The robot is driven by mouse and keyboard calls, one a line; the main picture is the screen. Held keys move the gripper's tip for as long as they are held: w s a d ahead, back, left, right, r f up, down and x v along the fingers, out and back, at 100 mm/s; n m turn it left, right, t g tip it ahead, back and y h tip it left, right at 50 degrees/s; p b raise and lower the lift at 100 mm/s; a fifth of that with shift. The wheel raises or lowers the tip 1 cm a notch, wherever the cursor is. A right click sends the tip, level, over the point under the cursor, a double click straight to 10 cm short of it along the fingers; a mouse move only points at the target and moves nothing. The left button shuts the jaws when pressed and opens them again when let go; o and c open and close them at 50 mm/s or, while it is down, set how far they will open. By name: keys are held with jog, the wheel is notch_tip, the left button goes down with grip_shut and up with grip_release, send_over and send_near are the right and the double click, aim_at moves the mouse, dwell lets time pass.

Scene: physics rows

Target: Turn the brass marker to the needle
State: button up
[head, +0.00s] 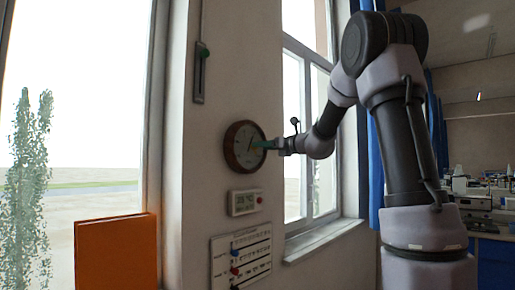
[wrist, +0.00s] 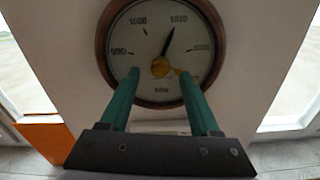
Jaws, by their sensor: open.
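A round barometer (head: 234,147) with a brown rim hangs on the wall; its white dial (wrist: 143,40) fills the upper middle of the wrist view. The dark needle (wrist: 168,40) points up and slightly right, just left of the 1010 mark. The brass marker (wrist: 160,68) is at the dial's centre, with a short part reaching right and slightly down toward the right fingertip. My gripper (wrist: 159,74) is open, its green fingers on either side of the brass marker. Whether a finger touches it I cannot tell. In the head view my gripper (head: 260,144) reaches the dial from the right.
Below the barometer are a small white display (head: 245,202) and a white board (head: 240,258) with coloured knobs. A grey slide panel (head: 200,73) with a green knob is above. Windows flank the wall, and an orange panel (head: 116,252) stands at lower left.

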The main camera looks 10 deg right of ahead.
jog(key=shift+x, duration=1.5)
grip_shut()
jog(key=shift+n, duration=0.3)
jog(key=n, duration=1.8)
jog(key=shift+d+n, duration=0.1)
jog(key=shift+n, duration=0.6)
